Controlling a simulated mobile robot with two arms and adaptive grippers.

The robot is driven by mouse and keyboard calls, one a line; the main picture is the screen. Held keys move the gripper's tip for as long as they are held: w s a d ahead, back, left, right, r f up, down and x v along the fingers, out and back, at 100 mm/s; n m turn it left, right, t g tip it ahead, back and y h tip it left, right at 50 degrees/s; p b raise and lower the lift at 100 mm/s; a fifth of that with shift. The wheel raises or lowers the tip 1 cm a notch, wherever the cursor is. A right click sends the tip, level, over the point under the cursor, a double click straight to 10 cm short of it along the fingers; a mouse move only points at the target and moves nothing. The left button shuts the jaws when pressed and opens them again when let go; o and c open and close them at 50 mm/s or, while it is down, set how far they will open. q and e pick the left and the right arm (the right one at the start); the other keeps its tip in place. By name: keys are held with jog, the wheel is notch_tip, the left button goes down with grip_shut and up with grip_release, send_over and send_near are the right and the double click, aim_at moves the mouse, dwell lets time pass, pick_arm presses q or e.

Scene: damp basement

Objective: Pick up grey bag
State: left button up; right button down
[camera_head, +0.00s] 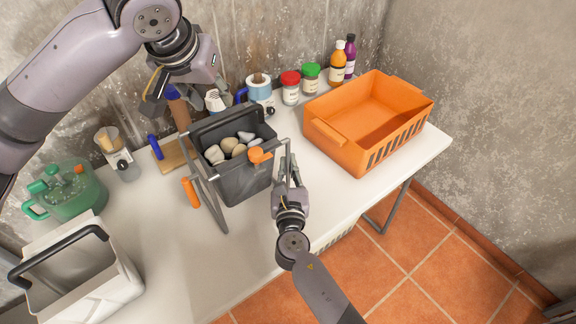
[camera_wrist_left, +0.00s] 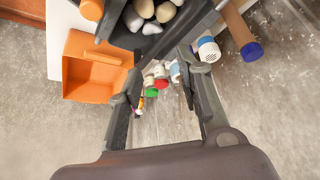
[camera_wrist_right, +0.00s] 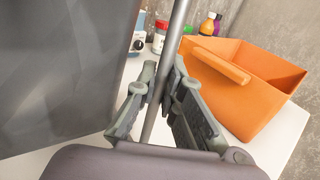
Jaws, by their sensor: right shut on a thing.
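The grey bag (camera_head: 246,186), a dark open tote holding several pale stones, stands on the white table. Its dark wall fills the left of the right wrist view (camera_wrist_right: 60,75). A thin metal bar (camera_wrist_right: 170,50) runs along its right side. My right gripper (camera_head: 289,172) is shut on this bar, just right of the bag. My left gripper (camera_head: 172,98) is open and empty, above and behind the bag's far left side. In the left wrist view (camera_wrist_left: 160,75) its fingers are apart, with the bag's dark rim (camera_wrist_left: 150,45) beyond them. The bag's underside is hidden.
An orange crate (camera_head: 346,153) stands right of the bag. Jars and bottles (camera_head: 311,78) line the wall. A green watering can (camera_head: 75,195) and a white tote (camera_head: 100,285) with a black handle stand left. The table's front middle is clear.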

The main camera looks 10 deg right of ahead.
pick_arm(q)
jog(key=shift+o, duration=0.4)
jog(key=m+g+h, duration=0.2)
jog(key=m+h, duration=0.2)
jog(key=m, duration=0.5)
send_near(229, 119)
jog(key=shift+g, duration=0.3)
jog(key=w+f, duration=0.1)
jog(key=d+f, duration=0.1)
jog(key=f, duration=0.1)
jog(key=w+f, duration=0.1)
jog(key=f, duration=0.1)
jog(key=shift+w+d, duration=0.3)
jog(key=shift+d, duration=0.1)
jog(key=x, duration=0.5)
jog(key=shift+s+d, duration=0.15)
jog(key=shift+d, duration=0.15)
jog(key=shift+c, duration=0.2)
jog(key=shift+r, duration=0.1)
grip_shut()
jog(key=shift+r, duration=0.1)
